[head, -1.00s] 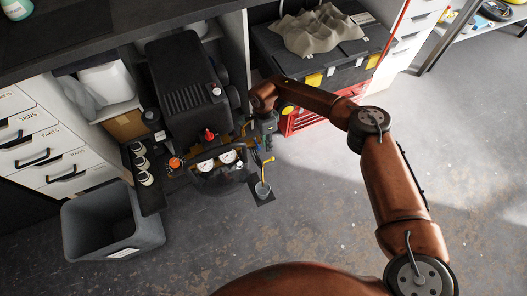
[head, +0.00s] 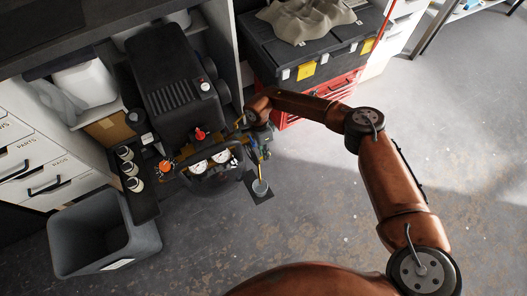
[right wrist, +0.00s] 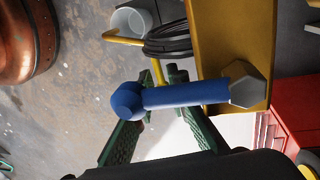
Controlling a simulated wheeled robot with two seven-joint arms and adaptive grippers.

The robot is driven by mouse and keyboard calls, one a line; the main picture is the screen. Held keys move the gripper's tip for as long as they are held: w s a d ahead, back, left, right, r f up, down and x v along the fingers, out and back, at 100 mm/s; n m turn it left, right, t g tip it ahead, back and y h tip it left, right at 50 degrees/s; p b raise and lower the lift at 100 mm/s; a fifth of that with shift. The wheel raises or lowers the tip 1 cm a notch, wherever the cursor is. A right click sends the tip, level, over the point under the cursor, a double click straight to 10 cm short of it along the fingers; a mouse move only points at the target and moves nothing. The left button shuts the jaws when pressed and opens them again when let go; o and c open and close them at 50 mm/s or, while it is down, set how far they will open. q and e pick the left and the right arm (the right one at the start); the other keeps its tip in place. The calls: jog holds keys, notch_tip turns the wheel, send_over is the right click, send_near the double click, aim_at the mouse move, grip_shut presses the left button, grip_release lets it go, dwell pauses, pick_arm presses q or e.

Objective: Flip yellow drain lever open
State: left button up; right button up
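In the head view, my right gripper (head: 262,146) is beside the front of the black compressor, close to its gauges, small and partly hidden. In the right wrist view its green ridged fingers (right wrist: 155,110) stand apart, with floor visible between them. A blue cylinder (right wrist: 185,94) with a grey hex end crosses in front of the fingers; contact is unclear. A thin yellow piece (right wrist: 158,72) shows just beyond the fingers, and a bent yellow tube (right wrist: 124,40) lies near a cup (right wrist: 131,20). Which yellow part is the lever is unclear. My left gripper is out of view.
The compressor (head: 173,85) stands under the bench. The cup (head: 260,187) rests on a dark mat on the floor. A grey bin (head: 146,237) stands left, and a black and red toolbox (head: 318,50) behind. A broad yellow surface (right wrist: 230,40) is close in the right wrist view.

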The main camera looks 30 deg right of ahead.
jog(key=shift+c, duration=0.3)
grip_shut()
jog(key=shift+s, duration=0.1)
